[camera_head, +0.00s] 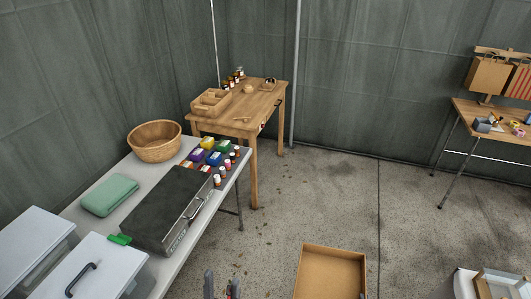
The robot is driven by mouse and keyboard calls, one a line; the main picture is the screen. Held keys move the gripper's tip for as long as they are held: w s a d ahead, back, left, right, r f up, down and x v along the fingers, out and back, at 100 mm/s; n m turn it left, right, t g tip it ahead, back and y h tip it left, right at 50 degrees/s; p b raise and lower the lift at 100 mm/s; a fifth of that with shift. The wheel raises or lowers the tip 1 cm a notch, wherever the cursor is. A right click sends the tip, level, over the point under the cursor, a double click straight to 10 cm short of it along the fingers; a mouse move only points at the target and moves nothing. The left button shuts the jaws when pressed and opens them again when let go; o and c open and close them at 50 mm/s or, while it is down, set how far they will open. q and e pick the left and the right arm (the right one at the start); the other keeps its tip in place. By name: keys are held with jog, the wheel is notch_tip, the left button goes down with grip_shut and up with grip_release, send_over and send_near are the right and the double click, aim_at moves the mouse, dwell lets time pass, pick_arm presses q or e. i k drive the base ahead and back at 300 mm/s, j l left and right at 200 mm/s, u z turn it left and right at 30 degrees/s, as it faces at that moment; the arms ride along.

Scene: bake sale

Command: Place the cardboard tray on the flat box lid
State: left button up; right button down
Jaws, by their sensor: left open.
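A brown cardboard tray (333,262), open on top, shows at the bottom centre, cut off by the lower edge. What supports it is hidden. My left gripper (222,287) is at the bottom edge, left of the tray and apart from it, with its two fingers spread and empty. A small dark tip (362,296) at the tray's lower right looks like part of my right gripper; its jaws are hidden. A flat box (160,208) with a dark lid and metal front lies on the grey table. I cannot tell whether its top is the lid named.
The grey table (78,212) also bears a wooden bowl (155,141), a green folded cloth (110,195), small coloured boxes and bottles. Lidded bins (95,268) stand lower left. A wooden table (262,104) is behind. The middle floor is clear.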

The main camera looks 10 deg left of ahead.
aim_at(21, 247)
jog(key=i+u, duration=0.45)
jog(key=i+l+u, duration=0.15)
jog(key=i+u, duration=0.3)
jog(key=i+l+u, duration=0.3)
jog(key=u, duration=0.15)
jog(key=i, duration=0.1)
